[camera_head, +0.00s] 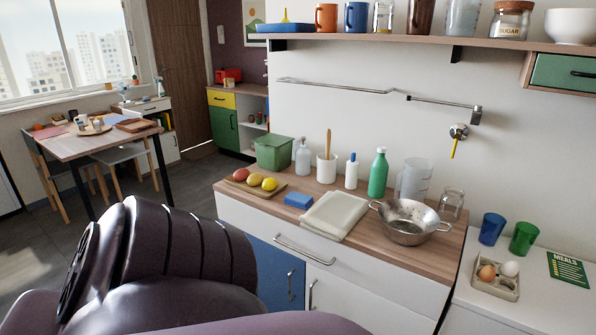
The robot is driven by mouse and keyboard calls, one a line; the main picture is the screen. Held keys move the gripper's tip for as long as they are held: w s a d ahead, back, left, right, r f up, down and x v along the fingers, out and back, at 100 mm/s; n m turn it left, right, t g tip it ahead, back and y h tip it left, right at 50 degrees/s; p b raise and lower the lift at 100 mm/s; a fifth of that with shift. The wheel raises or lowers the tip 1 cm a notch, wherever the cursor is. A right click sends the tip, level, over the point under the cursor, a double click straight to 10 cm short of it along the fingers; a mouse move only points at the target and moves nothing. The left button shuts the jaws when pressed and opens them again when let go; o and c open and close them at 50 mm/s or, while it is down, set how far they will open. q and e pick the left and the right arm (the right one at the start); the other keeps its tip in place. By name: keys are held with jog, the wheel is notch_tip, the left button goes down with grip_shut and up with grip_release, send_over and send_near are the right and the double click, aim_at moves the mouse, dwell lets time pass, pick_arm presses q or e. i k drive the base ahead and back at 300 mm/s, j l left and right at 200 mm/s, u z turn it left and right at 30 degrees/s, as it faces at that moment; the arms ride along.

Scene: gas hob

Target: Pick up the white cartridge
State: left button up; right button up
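A slim white cylinder with a blue top (351,173) stands upright at the back of the wooden counter, against the wall. It is the best match for the white cartridge, but I cannot tell for sure. It stands between a white utensil pot (326,171) with a wooden handle in it and a green bottle (378,174). A dark, glossy part of my own arm fills the lower left foreground. Neither of my grippers is in view.
On the wooden counter (290,214) are a folded cloth (334,215), a blue sponge (298,200), a metal colander (408,221), a clear jug (415,180), a green box (274,152) and a board with fruit. A shelf (420,41) with jars hangs above.

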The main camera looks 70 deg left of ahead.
aim_at(352, 165)
jog(key=u, duration=1.95)
